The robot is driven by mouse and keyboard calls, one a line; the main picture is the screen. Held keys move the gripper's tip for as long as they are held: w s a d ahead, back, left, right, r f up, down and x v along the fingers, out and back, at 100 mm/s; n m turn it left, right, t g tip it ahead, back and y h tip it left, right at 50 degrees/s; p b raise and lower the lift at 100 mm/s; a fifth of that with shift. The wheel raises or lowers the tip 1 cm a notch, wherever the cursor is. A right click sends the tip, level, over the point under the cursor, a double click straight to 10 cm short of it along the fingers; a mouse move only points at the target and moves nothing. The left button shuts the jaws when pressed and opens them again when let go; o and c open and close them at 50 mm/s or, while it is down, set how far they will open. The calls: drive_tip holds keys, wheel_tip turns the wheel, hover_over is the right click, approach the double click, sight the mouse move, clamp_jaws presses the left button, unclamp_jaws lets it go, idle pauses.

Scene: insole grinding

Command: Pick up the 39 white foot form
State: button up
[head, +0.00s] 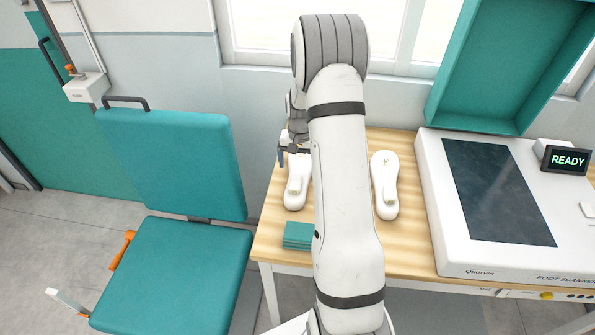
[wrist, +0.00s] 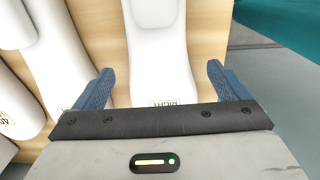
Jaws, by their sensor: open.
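A white foot form (wrist: 160,45) lies between my gripper's two blue fingers (wrist: 161,75) in the wrist view, with a gap on each side. Its label reads "RIGHT"; any size number is hidden behind the gripper body. In the head view my gripper (head: 293,156) is at the far end of the left visible white form (head: 296,190) on the wooden table. My gripper is open and empty. Another white form (head: 385,185) lies to the right of my arm; its number is too small to read surely. My arm hides the table between them.
More white forms (wrist: 70,65) lie close to the left of the fingers in the wrist view. A teal pad (head: 298,235) lies at the table's (head: 410,240) front-left. A foot scanner (head: 432,190) stands right, a teal chair (head: 185,265) left. A wall and window are behind.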

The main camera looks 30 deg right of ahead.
drive_tip(key=shift+f, duration=1.4)
drive_tip(key=shift+c, duration=0.4)
drive_tip(key=c, duration=1.2)
